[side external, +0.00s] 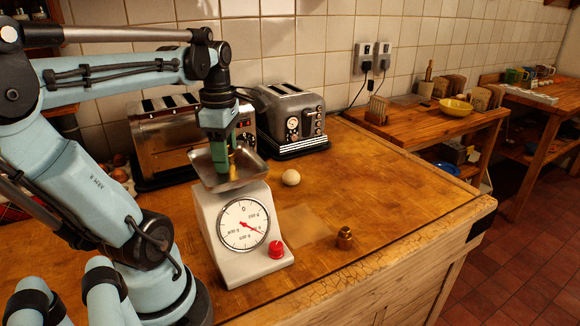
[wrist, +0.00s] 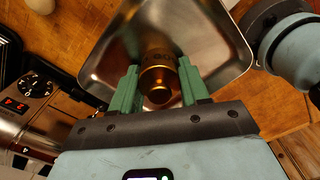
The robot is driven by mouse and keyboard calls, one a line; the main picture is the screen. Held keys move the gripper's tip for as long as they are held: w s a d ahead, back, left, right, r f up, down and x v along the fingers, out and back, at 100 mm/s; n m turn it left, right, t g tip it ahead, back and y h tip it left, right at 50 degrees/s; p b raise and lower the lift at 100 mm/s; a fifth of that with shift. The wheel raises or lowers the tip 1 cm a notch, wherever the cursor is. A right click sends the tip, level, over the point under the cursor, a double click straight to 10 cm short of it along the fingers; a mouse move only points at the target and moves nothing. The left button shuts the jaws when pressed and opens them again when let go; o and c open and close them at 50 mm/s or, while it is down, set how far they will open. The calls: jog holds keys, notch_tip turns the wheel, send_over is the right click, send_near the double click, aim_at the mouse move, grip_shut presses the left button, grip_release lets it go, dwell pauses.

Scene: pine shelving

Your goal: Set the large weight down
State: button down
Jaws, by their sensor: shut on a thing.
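My gripper (wrist: 158,88) is shut on a brass weight (wrist: 158,76), with one green finger on each side of it. In the side view my gripper (side external: 230,172) points down over the metal pan (side external: 207,178) of a white kitchen scale (side external: 216,222). There the held weight shows only as a small brass strip between the fingers. It is inside the pan's outline; I cannot tell whether its base touches the pan. The scale's red needle points to the lower right of the dial (side external: 243,224). Another brass weight (side external: 345,238) stands on the wooden counter, right of the scale.
A white egg-like ball (side external: 291,177) lies behind and right of the scale. A pale flat square (side external: 297,225) lies beside the scale. The counter's right side (side external: 400,190) is clear.

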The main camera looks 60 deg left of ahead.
jog(key=shift+r, duration=0.5)
notch_tip(320, 180, up, 3)
jog(key=shift+r, duration=0.1)
jog(key=w+d+r, duration=0.2)
jog(key=d+r, duration=0.4)
jog(key=d, duration=0.5)
jog(key=w+d+f, duration=0.1)
jog(key=w+f, duration=0.6)
jog(key=w, duration=0.4)
jog(key=w+d+f, duration=0.3)
jog(key=w+f, duration=0.4)
jog(key=f, duration=0.3)
send_over(321, 213)
notch_tip(321, 213, down, 7)
jog(key=shift+d+r, duration=0.1)
jog(key=shift+r, duration=0.1)
jog(key=shift+f, duration=2.05)
jog(key=shift+f, duration=0.15)
